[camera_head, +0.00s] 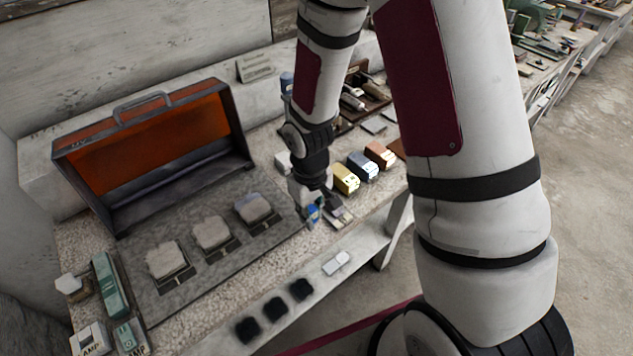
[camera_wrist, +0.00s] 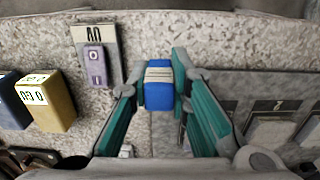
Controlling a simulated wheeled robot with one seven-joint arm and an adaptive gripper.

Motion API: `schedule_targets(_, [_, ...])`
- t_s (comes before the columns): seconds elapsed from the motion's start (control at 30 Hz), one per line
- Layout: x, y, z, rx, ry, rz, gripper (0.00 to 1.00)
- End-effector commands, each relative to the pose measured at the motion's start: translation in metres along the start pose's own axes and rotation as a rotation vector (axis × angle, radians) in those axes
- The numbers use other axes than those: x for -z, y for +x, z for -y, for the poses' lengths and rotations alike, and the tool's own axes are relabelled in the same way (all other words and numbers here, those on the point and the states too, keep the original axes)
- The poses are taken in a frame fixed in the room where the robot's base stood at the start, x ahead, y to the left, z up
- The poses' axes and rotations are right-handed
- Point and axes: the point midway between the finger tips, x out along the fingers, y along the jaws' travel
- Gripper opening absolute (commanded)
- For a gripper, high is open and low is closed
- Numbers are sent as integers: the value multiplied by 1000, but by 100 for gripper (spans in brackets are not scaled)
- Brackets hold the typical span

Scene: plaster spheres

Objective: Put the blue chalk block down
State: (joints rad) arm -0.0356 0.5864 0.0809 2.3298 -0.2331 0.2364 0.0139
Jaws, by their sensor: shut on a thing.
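The blue chalk block (camera_wrist: 159,95) is between the two teal-padded fingers of my gripper (camera_wrist: 158,88) in the wrist view. It has a pale labelled band across its top part. The fingers are shut on its two sides. In the head view the blue chalk block (camera_head: 313,212) shows as a small blue patch at the tip of my gripper (camera_head: 316,206), low at the front of the speckled worktop (camera_head: 240,291). I cannot tell whether its underside touches the surface.
A purple switch box (camera_wrist: 96,62) lies beside the gripper. Yellow (camera_head: 346,178), grey-blue (camera_head: 363,165) and orange (camera_head: 380,154) blocks stand right of it. A grey board with pale pieces (camera_head: 212,233) lies left, before an open orange-lined case (camera_head: 160,150).

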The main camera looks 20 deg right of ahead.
Motion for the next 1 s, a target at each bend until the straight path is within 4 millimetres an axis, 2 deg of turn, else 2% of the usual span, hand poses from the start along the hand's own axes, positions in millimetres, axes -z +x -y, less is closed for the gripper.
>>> schedule_targets(0.5, [102, 12, -64, 0, 3, -1, 0])
schedule_targets(0.83, [128, 15, -80, 0, 2, 0, 0])
schedule_targets(1.0, [126, 38, -79, 1, 2, 4, 0])
